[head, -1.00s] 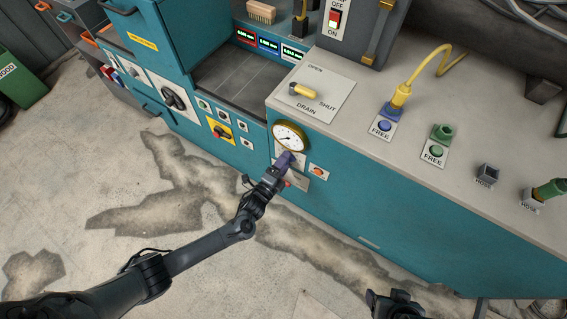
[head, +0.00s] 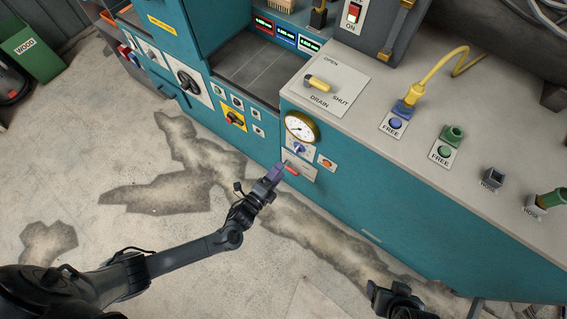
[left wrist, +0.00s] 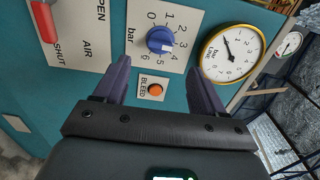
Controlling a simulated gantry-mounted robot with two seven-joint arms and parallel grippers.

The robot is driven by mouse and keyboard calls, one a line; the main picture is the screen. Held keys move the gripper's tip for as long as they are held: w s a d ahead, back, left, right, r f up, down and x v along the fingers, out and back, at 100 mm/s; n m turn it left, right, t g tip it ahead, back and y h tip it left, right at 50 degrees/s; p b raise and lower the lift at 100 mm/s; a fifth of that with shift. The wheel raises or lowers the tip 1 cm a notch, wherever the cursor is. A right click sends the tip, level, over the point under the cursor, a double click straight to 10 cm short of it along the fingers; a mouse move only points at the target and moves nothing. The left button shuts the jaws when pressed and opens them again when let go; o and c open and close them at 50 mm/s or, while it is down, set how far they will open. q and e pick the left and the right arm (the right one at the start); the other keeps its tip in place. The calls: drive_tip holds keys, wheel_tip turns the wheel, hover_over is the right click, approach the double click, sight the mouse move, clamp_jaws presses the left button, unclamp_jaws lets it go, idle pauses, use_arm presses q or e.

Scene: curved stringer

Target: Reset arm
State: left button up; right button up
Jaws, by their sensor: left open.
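My left gripper (head: 277,173) is in front of the teal machine's front panel, below the round gauge. In the left wrist view its two purple fingers (left wrist: 158,80) are spread apart with nothing between them. The blue bar knob (left wrist: 160,40) lies beyond the fingertips and apart from them; it also shows in the head view (head: 299,148). The orange bleed button (left wrist: 155,90) appears between the fingers in the wrist view. My right gripper (head: 385,297) is at the bottom of the head view, its fingers unclear.
The yellow-rimmed gauge (head: 301,127) sits above the blue knob. A red air lever (left wrist: 43,22) is on a nearby plate. The machine top (head: 420,115) carries a yellow drain lever (head: 318,83) and connectors. The concrete floor (head: 200,245) is open in front.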

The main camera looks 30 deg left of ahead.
use_arm(q)
drive_tip(key=shift+s+a, duration=0.1)
drive_tip(key=shift+s, duration=0.4)
